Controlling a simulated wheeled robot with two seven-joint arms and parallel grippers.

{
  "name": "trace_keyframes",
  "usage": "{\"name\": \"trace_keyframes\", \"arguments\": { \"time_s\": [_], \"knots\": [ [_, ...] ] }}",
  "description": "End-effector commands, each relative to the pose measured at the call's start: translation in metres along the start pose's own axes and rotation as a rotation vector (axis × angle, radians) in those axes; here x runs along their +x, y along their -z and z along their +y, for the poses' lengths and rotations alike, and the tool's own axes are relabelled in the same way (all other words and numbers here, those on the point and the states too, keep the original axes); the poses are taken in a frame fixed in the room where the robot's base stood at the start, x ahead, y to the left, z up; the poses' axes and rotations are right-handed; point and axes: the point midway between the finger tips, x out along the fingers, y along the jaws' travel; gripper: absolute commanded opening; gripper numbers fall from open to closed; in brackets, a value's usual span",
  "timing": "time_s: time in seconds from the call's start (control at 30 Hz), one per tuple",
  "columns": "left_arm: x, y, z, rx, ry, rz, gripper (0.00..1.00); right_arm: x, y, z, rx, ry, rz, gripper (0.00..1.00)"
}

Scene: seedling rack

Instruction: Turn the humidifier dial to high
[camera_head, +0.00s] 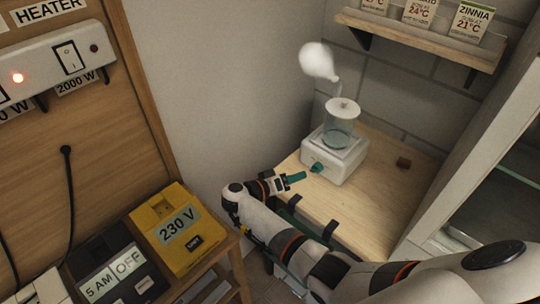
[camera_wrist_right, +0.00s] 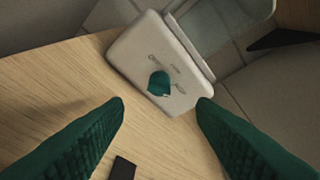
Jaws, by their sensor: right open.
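The humidifier (camera_head: 334,160) is a white base with a clear tank on top, and a puff of white mist stands above it. It sits on a pale wooden tabletop near the wall corner. Its teal dial (camera_head: 316,168) is on the front face. The dial also shows in the right wrist view (camera_wrist_right: 159,84), on the white front panel with small markings too blurred to read. My right gripper (camera_head: 303,176) is in front of the dial, with green fingers. In the right wrist view its fingers (camera_wrist_right: 162,105) are spread apart, with the dial beyond and between them, not touching. My left gripper is not in view.
A shelf (camera_head: 420,38) with seed packets hangs above. A yellow 230 V box (camera_head: 178,228) and a heater switch panel (camera_head: 58,62) are at the left.

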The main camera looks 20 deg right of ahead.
Motion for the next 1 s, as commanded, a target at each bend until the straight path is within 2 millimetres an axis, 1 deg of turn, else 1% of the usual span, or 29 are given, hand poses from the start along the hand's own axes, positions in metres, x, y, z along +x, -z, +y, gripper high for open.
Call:
{"name": "trace_keyframes", "arguments": {
  "time_s": [0.03,0.17,0.2,0.3,0.43,0.6,0.8,1.0],
  "knots": [
    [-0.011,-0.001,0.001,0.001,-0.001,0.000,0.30,-0.014,-0.002,-0.003,-0.003,-0.004,0.002,0.51],
    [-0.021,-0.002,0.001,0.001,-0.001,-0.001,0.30,-0.040,-0.002,-0.002,-0.002,-0.004,0.001,0.51],
    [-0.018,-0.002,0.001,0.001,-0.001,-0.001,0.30,-0.038,-0.002,0.000,0.023,-0.013,-0.027,0.51],
    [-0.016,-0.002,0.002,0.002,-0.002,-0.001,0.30,-0.036,-0.017,0.004,0.128,-0.070,-0.145,0.51],
    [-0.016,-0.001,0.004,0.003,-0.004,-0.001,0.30,-0.040,-0.036,0.005,0.239,-0.145,-0.278,0.51],
    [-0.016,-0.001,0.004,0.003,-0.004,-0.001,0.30,-0.046,-0.053,0.004,0.334,-0.223,-0.400,0.51],
    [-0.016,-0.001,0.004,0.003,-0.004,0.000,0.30,-0.052,-0.062,0.002,0.380,-0.268,-0.463,0.51],
    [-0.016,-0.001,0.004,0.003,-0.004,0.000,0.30,-0.052,-0.063,0.002,0.384,-0.273,-0.469,0.51]
  ]
}}
